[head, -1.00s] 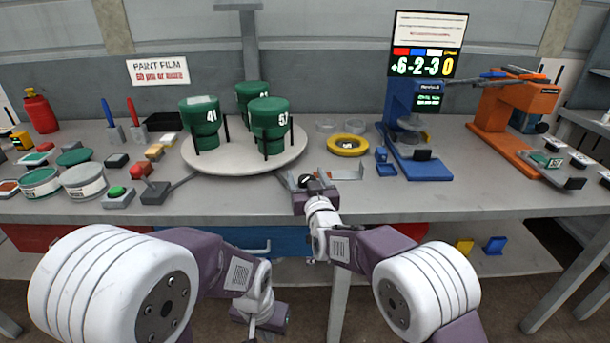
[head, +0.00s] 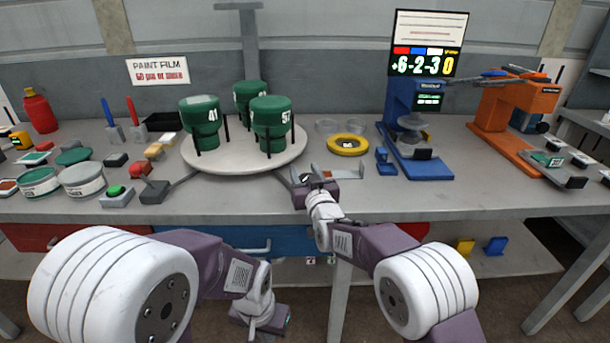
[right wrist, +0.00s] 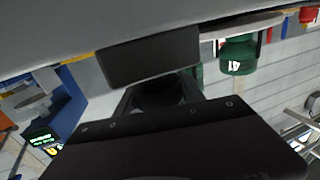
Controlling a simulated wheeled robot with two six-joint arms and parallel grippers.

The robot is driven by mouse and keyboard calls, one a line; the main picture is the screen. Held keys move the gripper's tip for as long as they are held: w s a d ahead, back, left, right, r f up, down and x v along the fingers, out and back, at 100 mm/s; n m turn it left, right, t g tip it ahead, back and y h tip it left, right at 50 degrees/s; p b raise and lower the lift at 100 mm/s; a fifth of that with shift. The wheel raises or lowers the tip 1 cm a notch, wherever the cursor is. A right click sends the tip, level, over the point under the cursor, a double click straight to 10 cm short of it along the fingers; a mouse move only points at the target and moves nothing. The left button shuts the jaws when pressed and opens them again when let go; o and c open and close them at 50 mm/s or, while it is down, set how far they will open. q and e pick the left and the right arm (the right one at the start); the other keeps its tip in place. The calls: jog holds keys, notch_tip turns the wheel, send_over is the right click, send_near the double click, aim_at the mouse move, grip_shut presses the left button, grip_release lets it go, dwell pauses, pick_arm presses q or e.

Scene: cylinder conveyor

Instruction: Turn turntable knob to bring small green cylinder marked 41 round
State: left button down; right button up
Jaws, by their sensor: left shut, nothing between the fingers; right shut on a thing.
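The green cylinder marked 41 (head: 200,124) stands upright at the left of the pale round turntable (head: 222,160). A green cylinder marked 57 (head: 271,125) stands at its front right. Another green cylinder (head: 249,92) stands at the back, its mark partly hidden. My right gripper (head: 306,180) is shut on the small dark turntable knob (head: 305,177) at the turntable's front right, mostly hidden by the fingers. The right wrist view shows dark gripper parts close up and a green cylinder (right wrist: 238,58) beyond. My left gripper (head: 268,322) is shut and empty, low in front of the bench.
A yellow ring (head: 347,145) and a blue stand (head: 418,165) lie right of the turntable. An orange device (head: 500,125) stands farther right. The bench front is mostly clear.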

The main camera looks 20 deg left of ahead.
jog(key=shift+f+n+g+y+b, duration=0.25)
jog(key=shift+n+g+y+b, duration=0.05)
jog(key=shift+y+b, duration=0.1)
jog(key=shift+r+n+y, duration=0.1)
jog(key=shift+n+y, duration=0.2)
jog(key=shift+y, duration=0.1)
jog(key=shift+a+r+n+g+y, duration=0.1)
jog(key=shift+r+n+g+y, duration=0.1)
jog(key=shift+n+g+y, duration=0.3)
jog(key=n+g+y+p, duration=0.1)
jog(key=p, duration=0.1)
jog(key=n+g+y+p, duration=0.1)
jog(key=p, duration=0.1)
jog(key=g+y+p, duration=0.1)
jog(key=p, duration=0.1)
jog(key=shift+s+a+r+n+g+p, duration=0.2)
jog(key=shift+s+a+n+g+p, duration=0.1)
jog(key=shift+s+n+p, duration=0.1)
jog(key=shift+s+a+f+n+g+y+p, duration=0.15)
jog(key=shift+f+n+g+y+p, duration=0.1)
jog(key=shift+n+g+y+p, duration=0.6)
jog(key=o, duration=1.4)
jog(key=shift+c, duration=0.2)
